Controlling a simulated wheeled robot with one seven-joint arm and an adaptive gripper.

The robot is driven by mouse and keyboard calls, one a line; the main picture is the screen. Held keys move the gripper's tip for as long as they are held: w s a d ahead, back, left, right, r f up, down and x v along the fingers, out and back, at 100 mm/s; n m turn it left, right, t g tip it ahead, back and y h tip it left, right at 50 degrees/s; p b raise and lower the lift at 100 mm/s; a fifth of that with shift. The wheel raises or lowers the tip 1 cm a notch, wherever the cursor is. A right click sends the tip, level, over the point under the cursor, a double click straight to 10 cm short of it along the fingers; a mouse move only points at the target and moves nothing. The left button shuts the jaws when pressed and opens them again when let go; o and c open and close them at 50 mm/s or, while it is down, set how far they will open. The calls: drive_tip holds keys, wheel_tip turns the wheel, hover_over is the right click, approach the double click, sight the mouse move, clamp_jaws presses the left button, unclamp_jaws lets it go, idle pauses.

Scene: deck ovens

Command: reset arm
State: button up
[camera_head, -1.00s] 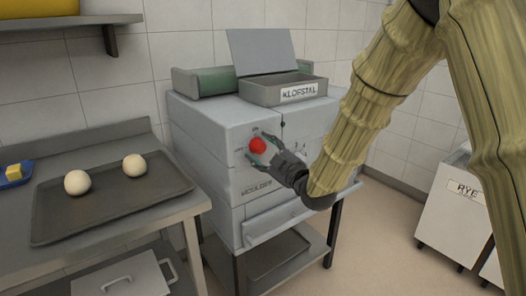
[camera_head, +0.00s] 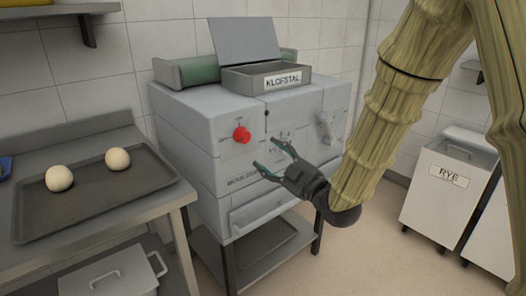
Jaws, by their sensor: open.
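My gripper (camera_head: 270,161) is open and empty in the head view. It is in front of the grey moulder machine (camera_head: 200,150), below and to the right of the machine's red knob (camera_head: 241,134). A gap shows in the picture between the fingers and the knob. My arm, in a straw-coloured sleeve, comes down from the upper right and hides part of the machine's right side.
A steel table (camera_head: 172,200) at the left bears a dark tray (camera_head: 100,205) with two dough balls (camera_head: 59,178). A bin labelled RYE (camera_head: 447,203) stands at the right. Open floor (camera_head: 350,262) lies between the machine and the bin.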

drive_tip(key=shift+s+d, duration=0.25)
drive_tip(key=shift+s, duration=0.15)
drive_tip(key=shift+f, duration=0.1)
drive_tip(key=s+d+f+m+g+h, duration=0.2)
drive_tip(key=f+m+h, duration=0.1)
drive_tip(key=f, duration=0.8)
drive_tip(key=s+d+f+m+g+h, duration=0.1)
drive_tip(key=d+f+m+h, duration=0.15)
drive_tip(key=f, duration=0.75)
drive_tip(key=s+d+f+m+g+h, duration=0.1)
drive_tip(key=s+d+f+m+g, duration=0.15)
drive_tip(key=s+f, duration=0.55)
drive_tip(key=s+d+f+m+g+h, duration=0.25)
drive_tip(key=s+f, duration=0.25)
drive_tip(key=f, duration=0.6)
drive_tip(key=s+d+f+m+g+h, duration=0.1)
drive_tip(key=s+d+f+m+g, duration=0.15)
drive_tip(key=s+f, duration=0.45)
drive_tip(key=s+d+f+m+g, duration=0.2)
drive_tip(key=s+f+g, duration=0.1)
drive_tip(key=s, duration=0.7)
drive_tip(key=s+d+f+m+g+h, duration=0.1)
drive_tip(key=s+d+f+m+g, duration=0.1)
drive_tip(key=s+f, duration=0.5)
wheel_tip(320, 180, up, 17)
drive_tip(key=s+p, duration=0.1)
drive_tip(key=p, duration=1.3)
drive_tip(key=shift+s+a, duration=0.2)
drive_tip(key=shift+s, duration=0.05)
